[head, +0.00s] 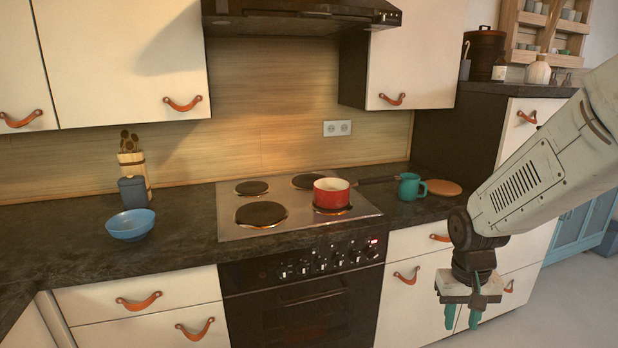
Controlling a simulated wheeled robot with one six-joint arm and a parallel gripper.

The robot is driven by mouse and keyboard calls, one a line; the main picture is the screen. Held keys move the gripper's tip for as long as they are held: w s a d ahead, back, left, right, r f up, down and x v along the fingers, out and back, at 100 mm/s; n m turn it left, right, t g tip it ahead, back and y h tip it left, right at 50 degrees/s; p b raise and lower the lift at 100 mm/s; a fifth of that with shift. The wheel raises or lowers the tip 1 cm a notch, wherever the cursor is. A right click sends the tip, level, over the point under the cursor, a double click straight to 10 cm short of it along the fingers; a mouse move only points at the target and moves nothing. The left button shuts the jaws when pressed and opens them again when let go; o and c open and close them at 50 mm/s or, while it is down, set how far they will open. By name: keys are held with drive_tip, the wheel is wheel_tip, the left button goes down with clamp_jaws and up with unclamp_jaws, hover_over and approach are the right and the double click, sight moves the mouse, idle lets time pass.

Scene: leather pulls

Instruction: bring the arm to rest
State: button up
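My gripper (462,316) hangs at the lower right of the head view, at the end of my pale arm, and points down. Its two teal fingers are apart, with nothing seen between them. It is in front of the white drawer fronts, below the level of the countertop. It appears clear of the drawers, though the exact distance is hard to tell.
A red pot (331,193) stands on the front right plate of the stove (232,226), its handle pointing right. A teal mug (411,187) and a round wooden board (443,187) are right of it. A blue bowl (130,226) stands left. Leather pulls (407,275) stick out from the drawers.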

drive_tip(key=s+a+r, duration=0.2)
drive_tip(key=s+r, duration=0.5)
drive_tip(key=s, duration=0.3)
drive_tip(key=s+a+r+n+t, duration=0.1)
drive_tip(key=s+a+r, duration=0.1)
drive_tip(key=s+r, duration=0.6)
drive_tip(key=shift+s+r+t+y, duration=0.3)
drive_tip(key=shift+s+y, duration=0.1)
drive_tip(key=shift+s, duration=0.85)
